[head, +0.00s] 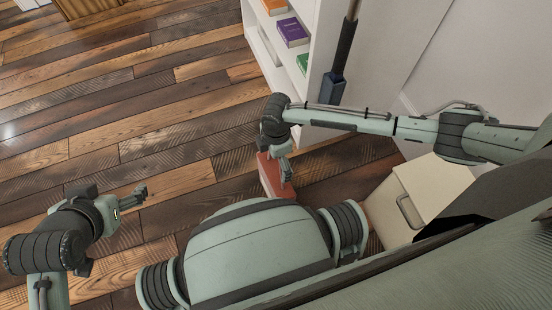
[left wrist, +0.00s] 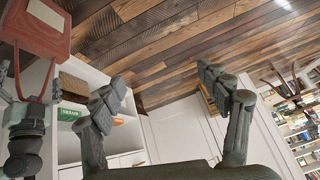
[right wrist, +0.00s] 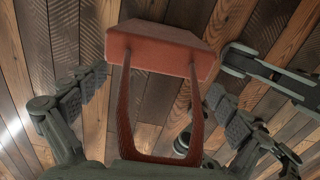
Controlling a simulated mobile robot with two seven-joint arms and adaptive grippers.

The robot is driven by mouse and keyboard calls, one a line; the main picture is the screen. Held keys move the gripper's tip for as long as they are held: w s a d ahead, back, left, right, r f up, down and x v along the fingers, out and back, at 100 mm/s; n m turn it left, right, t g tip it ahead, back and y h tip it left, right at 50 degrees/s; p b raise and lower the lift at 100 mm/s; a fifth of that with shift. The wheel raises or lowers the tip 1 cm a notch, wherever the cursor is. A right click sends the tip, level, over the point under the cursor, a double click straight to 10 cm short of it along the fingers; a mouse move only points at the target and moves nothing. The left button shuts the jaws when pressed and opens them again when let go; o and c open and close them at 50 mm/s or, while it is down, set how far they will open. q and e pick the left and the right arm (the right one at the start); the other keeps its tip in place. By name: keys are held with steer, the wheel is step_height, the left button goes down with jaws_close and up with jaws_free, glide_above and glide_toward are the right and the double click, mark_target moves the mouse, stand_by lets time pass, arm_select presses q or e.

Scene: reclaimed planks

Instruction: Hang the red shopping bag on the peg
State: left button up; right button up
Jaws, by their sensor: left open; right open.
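The red shopping bag (head: 268,172) shows below my right gripper (head: 284,165) in the head view, partly hidden by it. In the right wrist view the bag's body (right wrist: 165,52) is at the top, and its two strap handles run down between the spread fingers of my open right gripper (right wrist: 157,88). I cannot tell whether the fingers touch the handles. The bag also shows upper left in the left wrist view (left wrist: 42,35). My left gripper (head: 122,202) is open and empty, away to the left; its spread fingers show in the left wrist view (left wrist: 162,85). I cannot make out the peg.
A white shelf (head: 318,30) with several books, including a purple one (head: 292,32), stands behind my right arm. A dark pole with a blue-grey end (head: 333,88) is beside it. A cream cabinet with a handle (head: 432,185) is at the right. The plank floor (head: 130,110) on the left is clear.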

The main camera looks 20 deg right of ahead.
steer(key=shift+r, duration=0.35)
steer(key=r, duration=0.2)
steer(key=r+p, duration=0.1)
steer(key=r, duration=0.3)
steer(key=shift+w+a+r+p, duration=0.15)
steer(key=shift+w+r+p, duration=0.1)
steer(key=shift+r+p, duration=0.15)
steer(key=shift+r, duration=0.15)
steer(key=s+a+r+m+t+y, duration=0.2)
steer(key=s+a+r+m, duration=0.2)
steer(key=a+r+m, duration=0.15)
arm_select(q)
steer(key=s+a+f+g+y, duration=0.1)
steer(key=s+a+g, duration=0.2)
steer(key=s, duration=0.3)
steer(key=shift+s+a+f+n+g, duration=0.25)
steer(key=shift+a+f+n+g, duration=0.15)
steer(key=shift+a, duration=0.5)
arm_select(e)
steer(key=s+d+r+m+h, duration=0.1)
steer(key=s+d+r+m, duration=0.1)
steer(key=d, duration=0.5)
steer(key=s+d+r+m+t+h, duration=0.1)
steer(key=s+d+r+m, duration=0.1)
steer(key=s+d+m, duration=0.2)
steer(key=s+d+r+m+h, duration=0.2)
steer(key=d+m, duration=0.4)
steer(key=d, duration=0.3)
steer(key=shift+s+d+t, duration=0.3)
steer(key=shift+s, duration=0.45)
